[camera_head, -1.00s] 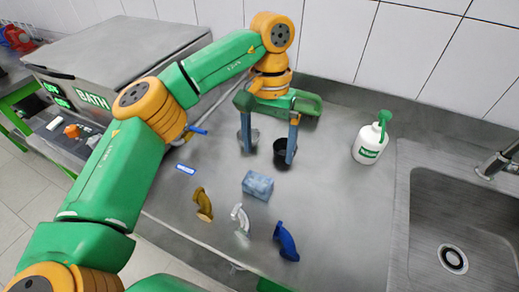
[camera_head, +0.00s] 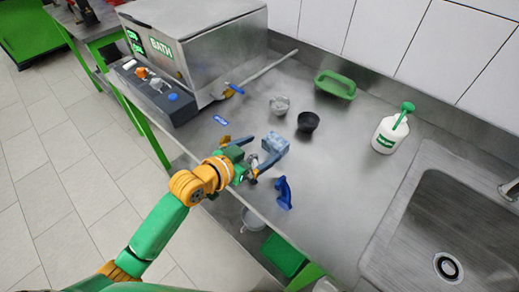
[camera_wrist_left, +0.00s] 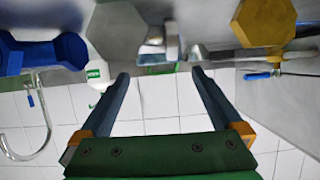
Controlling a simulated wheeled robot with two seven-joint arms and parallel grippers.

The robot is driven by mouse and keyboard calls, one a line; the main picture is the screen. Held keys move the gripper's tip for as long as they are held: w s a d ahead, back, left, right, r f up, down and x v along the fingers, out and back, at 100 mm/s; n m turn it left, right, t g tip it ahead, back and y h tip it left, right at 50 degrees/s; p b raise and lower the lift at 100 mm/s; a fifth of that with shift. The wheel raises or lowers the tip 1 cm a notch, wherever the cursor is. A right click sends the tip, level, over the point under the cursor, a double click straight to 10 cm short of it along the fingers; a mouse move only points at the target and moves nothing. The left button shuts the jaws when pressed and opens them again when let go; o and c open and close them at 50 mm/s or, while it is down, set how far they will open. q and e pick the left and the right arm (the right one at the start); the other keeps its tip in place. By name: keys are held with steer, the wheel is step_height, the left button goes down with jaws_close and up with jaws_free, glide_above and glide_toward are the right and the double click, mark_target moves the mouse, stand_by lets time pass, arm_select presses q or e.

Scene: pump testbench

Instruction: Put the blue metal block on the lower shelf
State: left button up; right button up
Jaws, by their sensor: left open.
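The pale blue metal block (camera_head: 275,144) stands on the steel worktop, just beyond my left gripper in the head view. My left gripper (camera_head: 258,152) is open and low over the front of the worktop, its fingers pointing toward the block. I cannot tell whether the block is between the fingertips. In the left wrist view the block (camera_wrist_left: 152,42) shows small ahead of the open fingers (camera_wrist_left: 160,78). Below the worktop's front edge, a grey pot (camera_head: 252,220) and a green box (camera_head: 283,257) show; the lower shelf's surface is mostly hidden.
A dark blue curved piece (camera_head: 283,192) stands right of my gripper. A grey cup (camera_head: 279,105), a black cup (camera_head: 308,122), a green-handled item (camera_head: 335,85) and a white bottle (camera_head: 390,132) are farther back. The bath (camera_head: 200,45) is left, the sink (camera_head: 440,240) right.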

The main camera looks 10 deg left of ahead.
mark_target(277, 140)
arm_select(q)
steer(key=x, duration=0.7)
steer(key=shift+w+d, duration=0.15)
steer(key=shift+w, duration=0.1)
steer(key=shift+r, duration=0.15)
jaws_close()
